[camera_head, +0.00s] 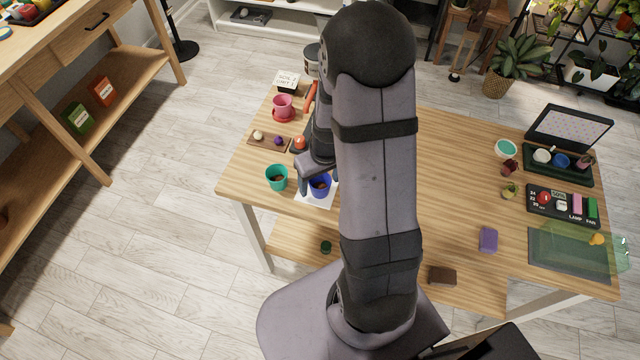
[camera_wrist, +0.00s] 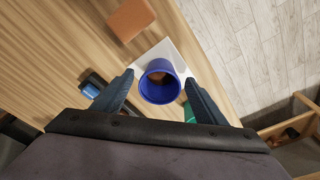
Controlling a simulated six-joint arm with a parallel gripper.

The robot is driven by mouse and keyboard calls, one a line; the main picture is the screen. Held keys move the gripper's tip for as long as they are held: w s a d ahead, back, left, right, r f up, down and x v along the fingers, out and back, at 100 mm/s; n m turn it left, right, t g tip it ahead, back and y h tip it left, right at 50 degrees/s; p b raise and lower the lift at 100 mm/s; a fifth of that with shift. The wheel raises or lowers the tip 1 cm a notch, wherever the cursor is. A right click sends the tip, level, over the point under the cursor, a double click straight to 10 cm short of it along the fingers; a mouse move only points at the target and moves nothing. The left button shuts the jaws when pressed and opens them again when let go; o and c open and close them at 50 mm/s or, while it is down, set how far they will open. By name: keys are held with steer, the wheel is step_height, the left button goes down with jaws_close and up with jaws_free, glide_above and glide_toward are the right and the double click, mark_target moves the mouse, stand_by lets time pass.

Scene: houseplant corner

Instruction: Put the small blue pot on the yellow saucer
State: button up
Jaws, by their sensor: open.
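A blue pot (camera_head: 320,188) with brown contents stands on a white sheet (camera_head: 322,203) near the table's left front edge. In the wrist view this pot (camera_wrist: 159,87) sits between the two spread fingers of my gripper (camera_wrist: 158,92), with gaps at both sides. In the head view my gripper (camera_head: 318,172) is over the pot and partly covers it. A smaller-looking blue pot (camera_head: 561,161) stands in a dark green tray at the far right. I cannot make out a yellow saucer; my arm hides the middle of the table.
A teal pot (camera_head: 276,177) stands close left of the blue pot. A pink pot (camera_head: 283,103) on a red saucer and a wooden board (camera_head: 268,142) lie behind. A purple block (camera_head: 488,239) and brown block (camera_head: 442,276) lie right. The wrist view shows an orange-brown block (camera_wrist: 130,18).

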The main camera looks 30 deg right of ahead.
mark_target(320, 184)
steer(key=shift+w+f, duration=0.1)
steer(key=shift+f, duration=0.5)
steer(key=c, duration=1.1)
steer(key=shift+c, duration=0.2)
steer(key=shift+r, duration=0.2)
step_height(320, 184, up, 10)
